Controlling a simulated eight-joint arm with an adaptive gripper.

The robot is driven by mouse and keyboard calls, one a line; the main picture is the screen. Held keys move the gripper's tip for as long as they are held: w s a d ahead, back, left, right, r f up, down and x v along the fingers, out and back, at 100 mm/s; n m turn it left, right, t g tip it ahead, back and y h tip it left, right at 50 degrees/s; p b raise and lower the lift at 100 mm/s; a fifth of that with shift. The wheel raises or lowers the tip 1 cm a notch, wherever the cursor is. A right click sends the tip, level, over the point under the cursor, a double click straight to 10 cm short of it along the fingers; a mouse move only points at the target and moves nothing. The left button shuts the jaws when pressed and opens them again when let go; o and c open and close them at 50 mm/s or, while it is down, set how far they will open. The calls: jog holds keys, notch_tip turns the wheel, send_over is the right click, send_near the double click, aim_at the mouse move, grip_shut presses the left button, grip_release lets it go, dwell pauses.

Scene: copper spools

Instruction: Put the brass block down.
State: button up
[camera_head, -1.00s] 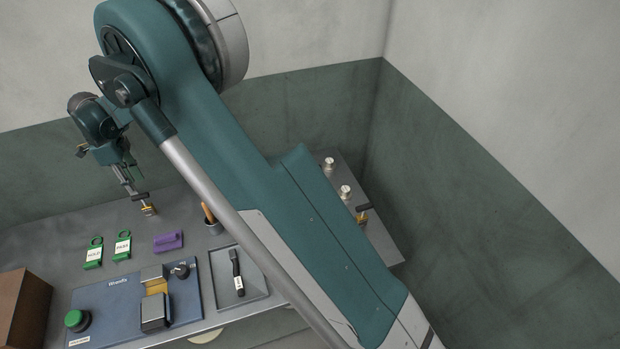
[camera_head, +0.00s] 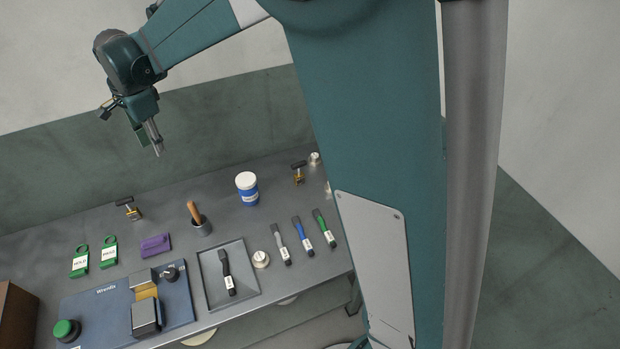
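A brass block with a black T-shaped handle (camera_head: 131,208) stands on the grey bench at the back left. A similar brass piece with a black T-handle (camera_head: 298,174) stands farther right near the back edge. My gripper (camera_head: 157,152) hangs in the air above and a little right of the left brass block, clearly apart from it. Its fingers point down and I see nothing between them. They are small and seen at an angle, so their opening is unclear. A yellow brass-coloured part (camera_head: 147,293) also shows in the blue fixture (camera_head: 105,305).
A blue-white jar (camera_head: 247,188), a tray (camera_head: 249,292) and several marker-like tools (camera_head: 303,236) are farther right. My arm hides the bench's right end.

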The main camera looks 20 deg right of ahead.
jog(key=s+d+r+n+t, duration=0.1)
jog(key=s+d+r+n, duration=0.3)
jog(key=s+d, duration=0.55)
jog(key=s+d+r+n+t, duration=0.15)
jog(key=s+d+r, duration=0.45)
jog(key=d, duration=0.7)
jog(key=s+d+f+n+t, duration=0.1)
jog(key=s+d+n, duration=0.3)
jog(key=s, duration=0.6)
jog(key=s+d+f+n+t, duration=0.2)
jog(key=s+d+f+n, duration=0.1)
jog(key=s+d, duration=0.6)
jog(key=shift+s+d+f+n+h, duration=0.2)
jog(key=shift+s+f+n+h, duration=0.2)
jog(key=shift+f, duration=0.4)
jog(key=shift+o, duration=0.5)
